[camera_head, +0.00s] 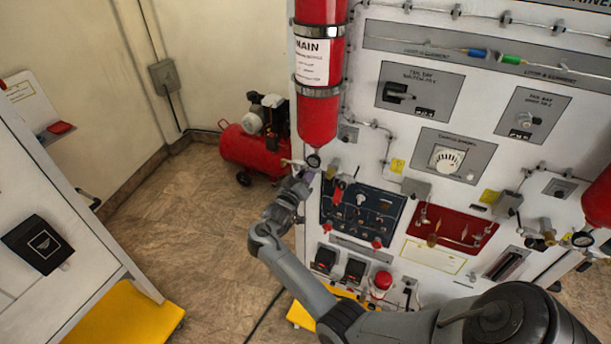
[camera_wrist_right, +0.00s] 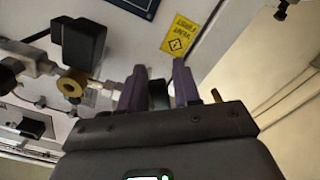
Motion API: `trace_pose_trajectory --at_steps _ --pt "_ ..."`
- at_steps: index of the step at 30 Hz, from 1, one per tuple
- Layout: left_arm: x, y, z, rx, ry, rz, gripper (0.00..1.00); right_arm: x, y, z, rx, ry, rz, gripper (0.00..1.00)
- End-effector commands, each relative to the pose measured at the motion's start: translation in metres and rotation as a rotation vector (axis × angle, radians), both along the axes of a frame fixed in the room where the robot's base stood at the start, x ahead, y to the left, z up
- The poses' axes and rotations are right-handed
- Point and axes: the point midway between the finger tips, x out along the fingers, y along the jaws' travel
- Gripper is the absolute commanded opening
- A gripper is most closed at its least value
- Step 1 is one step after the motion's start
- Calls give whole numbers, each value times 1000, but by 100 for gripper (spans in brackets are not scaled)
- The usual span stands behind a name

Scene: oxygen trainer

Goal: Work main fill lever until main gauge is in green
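The red MAIN cylinder (camera_head: 317,95) is strapped upright to the panel's left edge. The small round main gauge (camera_head: 313,160) hangs at its lower end; its face is too small to read. Small brass fittings (camera_head: 288,162) sit just left of the gauge; I cannot make out which part is the fill lever. My right gripper (camera_head: 301,178) is right below the gauge and fittings. In the right wrist view its purple fingers (camera_wrist_right: 159,82) stand apart, with a dark rounded part (camera_wrist_right: 158,96) showing between them; I cannot tell whether they touch it. My left gripper is out of view.
A red compressor (camera_head: 252,143) stands on the floor behind. The white panel (camera_head: 375,150) carries knobs, hoses and a dial (camera_head: 447,160). A brass fitting (camera_wrist_right: 73,85) and a yellow label (camera_wrist_right: 178,36) show near the fingers. A white cabinet (camera_head: 50,200) stands at the left, with open floor between.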

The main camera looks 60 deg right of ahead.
Motion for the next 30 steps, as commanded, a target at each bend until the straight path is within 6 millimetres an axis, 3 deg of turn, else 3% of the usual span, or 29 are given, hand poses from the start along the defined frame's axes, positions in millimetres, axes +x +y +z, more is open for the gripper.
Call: trace_pose_trajectory --at_steps 1,6,17,30 --pt "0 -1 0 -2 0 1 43 0 0 0 0 0 0 24" --pt "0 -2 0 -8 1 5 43 0 0 0 0 0 0 0" --pt "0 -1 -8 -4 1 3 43 2 1 -3 6 -48 0 0" --pt "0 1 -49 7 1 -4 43 12 2 -11 40 -345 -2 0"
